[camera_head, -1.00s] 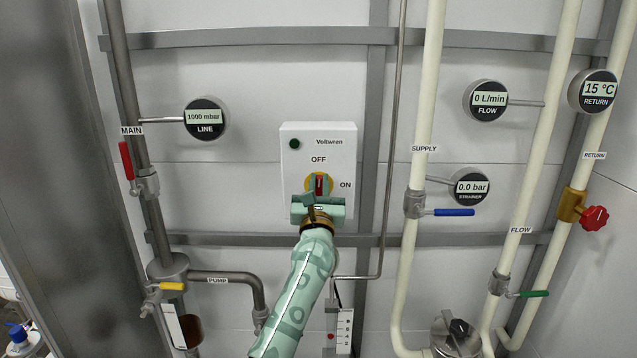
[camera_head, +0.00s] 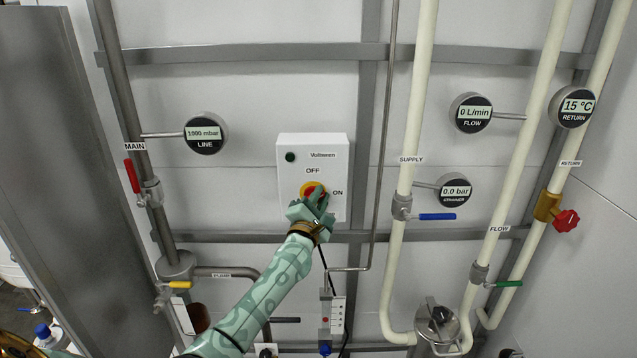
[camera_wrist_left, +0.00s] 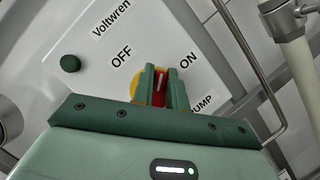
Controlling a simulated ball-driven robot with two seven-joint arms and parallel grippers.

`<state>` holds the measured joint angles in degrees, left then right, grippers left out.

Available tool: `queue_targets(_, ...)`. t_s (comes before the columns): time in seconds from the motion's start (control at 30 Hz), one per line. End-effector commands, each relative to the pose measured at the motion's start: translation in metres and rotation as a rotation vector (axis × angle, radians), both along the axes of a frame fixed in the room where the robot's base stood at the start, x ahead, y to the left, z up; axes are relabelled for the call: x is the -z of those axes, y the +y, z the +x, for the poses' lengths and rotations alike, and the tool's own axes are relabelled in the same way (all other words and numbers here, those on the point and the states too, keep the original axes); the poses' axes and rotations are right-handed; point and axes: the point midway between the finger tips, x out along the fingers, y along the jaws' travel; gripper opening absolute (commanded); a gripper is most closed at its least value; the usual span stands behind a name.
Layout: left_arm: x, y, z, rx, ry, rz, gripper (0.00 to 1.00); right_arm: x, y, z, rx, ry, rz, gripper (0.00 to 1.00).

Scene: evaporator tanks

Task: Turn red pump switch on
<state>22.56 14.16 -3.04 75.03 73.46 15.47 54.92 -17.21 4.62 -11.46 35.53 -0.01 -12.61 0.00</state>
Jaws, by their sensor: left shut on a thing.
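The red pump switch (camera_head: 311,188) is a red handle on a yellow disc, low on a white box (camera_head: 286,152) with OFF above it and ON to its right. In the head view my left gripper (camera_head: 319,198) covers much of it. In the left wrist view the gripper's two green fingers (camera_wrist_left: 162,88) are shut on the red handle (camera_wrist_left: 158,91), one on each side. Its white mark points between OFF and ON. The round lamp (camera_head: 290,157) on the box is dark green. My right gripper is not in view.
A thin grey pipe (camera_head: 381,150) runs down just right of the box. The supply pipe (camera_head: 413,120) with a blue-handled valve (camera_head: 437,216) is farther right. The red main valve handle (camera_head: 132,176) is at left.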

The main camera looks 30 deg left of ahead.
Motion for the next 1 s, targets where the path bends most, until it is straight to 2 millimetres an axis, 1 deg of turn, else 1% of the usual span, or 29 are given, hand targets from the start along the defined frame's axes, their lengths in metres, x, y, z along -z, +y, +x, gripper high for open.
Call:
queue_targets(0.03,0.001,0.0,-0.001,-0.001,0.035,0.034,0.0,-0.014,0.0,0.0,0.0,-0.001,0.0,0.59)
queue_targets(0.1,0.002,-0.001,-0.001,0.0,0.07,0.091,0.0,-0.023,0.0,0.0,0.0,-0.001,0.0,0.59)
queue_targets(0.3,0.007,-0.003,0.0,0.001,0.164,0.244,0.0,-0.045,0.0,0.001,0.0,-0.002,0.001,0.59)
queue_targets(0.4,0.01,-0.003,0.0,0.001,0.207,0.312,0.0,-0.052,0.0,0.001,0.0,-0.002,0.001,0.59)
queue_targets(0.7,0.016,-0.004,0.0,0.003,0.302,0.469,0.0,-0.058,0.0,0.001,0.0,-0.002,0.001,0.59)
queue_targets(1.0,0.019,-0.004,0.0,0.003,0.344,0.539,0.0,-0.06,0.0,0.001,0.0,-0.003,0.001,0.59)
